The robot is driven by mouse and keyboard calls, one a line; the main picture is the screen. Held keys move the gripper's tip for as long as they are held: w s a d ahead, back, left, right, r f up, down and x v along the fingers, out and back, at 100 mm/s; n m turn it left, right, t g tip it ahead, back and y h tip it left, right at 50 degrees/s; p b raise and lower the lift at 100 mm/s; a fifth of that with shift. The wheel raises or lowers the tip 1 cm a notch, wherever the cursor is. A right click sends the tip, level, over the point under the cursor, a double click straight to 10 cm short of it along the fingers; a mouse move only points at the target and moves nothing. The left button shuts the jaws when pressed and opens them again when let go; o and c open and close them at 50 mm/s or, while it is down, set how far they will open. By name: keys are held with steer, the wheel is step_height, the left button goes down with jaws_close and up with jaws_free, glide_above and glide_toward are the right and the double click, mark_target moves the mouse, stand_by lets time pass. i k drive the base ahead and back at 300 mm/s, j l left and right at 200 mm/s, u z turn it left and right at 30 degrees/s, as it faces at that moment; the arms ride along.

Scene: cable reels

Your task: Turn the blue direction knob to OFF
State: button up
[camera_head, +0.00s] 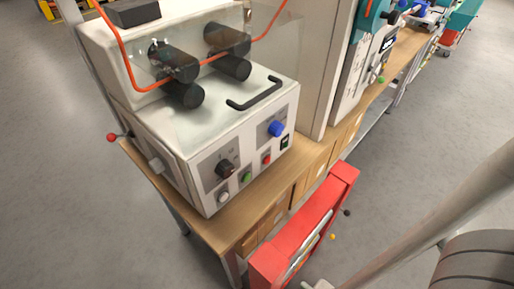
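The blue direction knob (276,128) sits on the upper right of a grey panel on the front of a white machine (195,125). Its markings are too small to read, so I cannot tell which position it points to. My gripper is not in view. Only grey arm parts of mine show at the lower right, well away from the knob.
A black knob (226,168), a white button (223,198), a green button (247,177) and a red button (266,158) share the front. A red frame-like object (305,228) stands before the wooden bench (222,232). Grey floor is clear at left.

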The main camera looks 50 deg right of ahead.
mark_target(276, 128)
steer(key=k+z, duration=0.1)
steer(key=z, duration=0.75)
steer(key=k+l+z, duration=0.1)
steer(key=z, duration=0.3)
steer(key=k+l+z, duration=0.1)
steer(key=z, duration=0.3)
